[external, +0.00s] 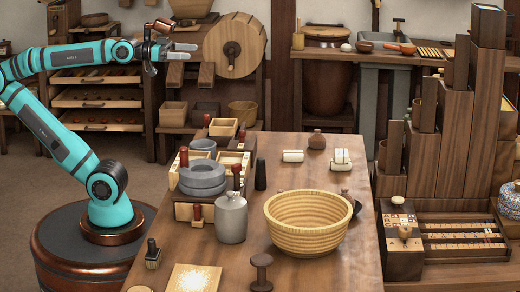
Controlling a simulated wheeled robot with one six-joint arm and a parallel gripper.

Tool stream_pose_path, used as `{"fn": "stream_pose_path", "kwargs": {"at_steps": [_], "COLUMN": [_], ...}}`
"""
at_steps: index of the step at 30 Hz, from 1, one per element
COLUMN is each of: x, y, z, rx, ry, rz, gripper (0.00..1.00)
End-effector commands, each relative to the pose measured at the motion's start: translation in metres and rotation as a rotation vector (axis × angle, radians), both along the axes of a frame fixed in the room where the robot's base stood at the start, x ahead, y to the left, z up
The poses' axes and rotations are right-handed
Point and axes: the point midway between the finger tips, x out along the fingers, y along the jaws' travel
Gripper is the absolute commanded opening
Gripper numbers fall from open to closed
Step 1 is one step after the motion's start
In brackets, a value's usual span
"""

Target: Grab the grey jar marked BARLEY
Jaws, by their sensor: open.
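A grey jar (231,219) with a narrow neck stands upright on the wooden table, between the stacked grey stone rings and the woven basket. I cannot read any marking on it, so I cannot tell whether it says BARLEY. My gripper (188,51) is open and empty at the upper left. It is raised well above table height, in front of the back shelving in the picture, and away from the jar. Its fingers point to the right.
Grey stone rings (203,177) sit on a wooden box left of the jar. A woven basket (306,224) stands close on its right. A dark peg (260,175) is behind it, a wooden spool (262,272) in front. The table's right front (350,270) is bare.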

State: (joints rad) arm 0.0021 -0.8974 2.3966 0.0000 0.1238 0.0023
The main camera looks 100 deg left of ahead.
Motion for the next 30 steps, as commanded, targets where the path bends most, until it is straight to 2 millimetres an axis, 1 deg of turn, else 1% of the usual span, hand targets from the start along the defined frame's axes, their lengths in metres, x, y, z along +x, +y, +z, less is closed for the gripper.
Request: {"fn": "stream_pose_path", "kwargs": {"at_steps": [25, 28, 30], "x": [-0.001, 0.002, 0.01], "y": [0.001, -0.001, -0.006], "z": [-0.001, 0.0, 0.001], "rx": [-0.002, 0.013, 0.048], "ry": [-0.003, 0.007, 0.03], "rz": [0.002, -0.005, -0.02], "gripper": [1.0, 1.0, 1.0]}}
